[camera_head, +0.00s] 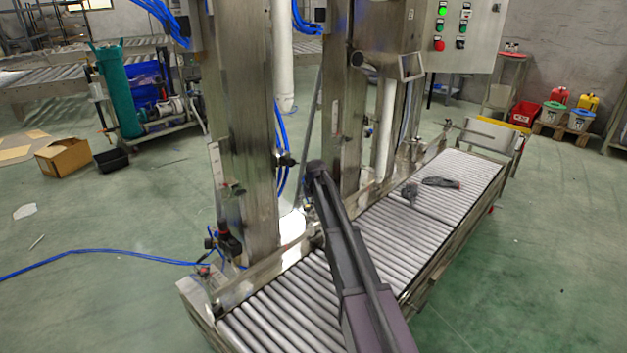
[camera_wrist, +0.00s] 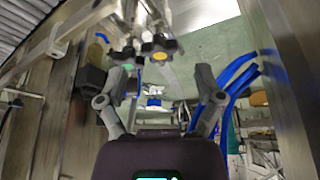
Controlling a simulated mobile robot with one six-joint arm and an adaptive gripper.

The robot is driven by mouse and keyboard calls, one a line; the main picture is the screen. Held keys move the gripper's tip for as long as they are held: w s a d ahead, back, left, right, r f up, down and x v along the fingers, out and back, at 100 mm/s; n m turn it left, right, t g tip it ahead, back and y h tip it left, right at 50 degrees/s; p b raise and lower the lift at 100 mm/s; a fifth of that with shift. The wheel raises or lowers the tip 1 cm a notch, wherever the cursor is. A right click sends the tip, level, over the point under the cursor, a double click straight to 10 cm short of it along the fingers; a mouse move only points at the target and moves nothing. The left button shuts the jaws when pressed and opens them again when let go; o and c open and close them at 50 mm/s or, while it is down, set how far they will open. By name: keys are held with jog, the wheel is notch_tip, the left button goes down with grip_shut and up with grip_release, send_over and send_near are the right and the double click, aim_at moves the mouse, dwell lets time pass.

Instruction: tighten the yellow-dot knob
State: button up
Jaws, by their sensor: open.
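In the wrist view a dark lobed knob with a yellow dot (camera_wrist: 160,47) on its face stands at the upper middle. It sits ahead of my gripper (camera_wrist: 160,77), roughly between the lines of its two fingers and beyond their tips. The fingers are spread wide with nothing between them, apart from the knob. Another dark knob (camera_wrist: 124,56) is just left of it, close to the left finger. In the head view my arm reaches to the steel posts; I cannot make out the fingers or the yellow dot there.
A steel post (camera_head: 245,130) stands beside my arm, above a roller conveyor (camera_head: 420,215). Blue hoses (camera_wrist: 235,80) run close to the right finger. Metal frame walls flank both sides in the wrist view. Dark items (camera_head: 440,183) lie on the rollers.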

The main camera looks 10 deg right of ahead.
jog(key=p+v, duration=0.9)
jog(key=v, duration=0.2)
dwell(0.3)
jog(key=shift+w, duration=0.1)
dwell(0.3)
jog(key=m+g+p, duration=0.3)
jog(key=m+g, duration=0.2)
jog(key=m, duration=0.1)
send_over(308, 206)
jog(key=shift+w+r+h, duration=0.1)
jog(key=shift+r+h, duration=0.3)
jog(key=shift+r, duration=0.05)
jog(key=shift+f+b, duration=0.2)
jog(key=shift+b, duration=0.15)
notch_tip(308, 206, down, 13)
jog(key=b, duration=1.3)
jog(key=shift+f, duration=0.25)
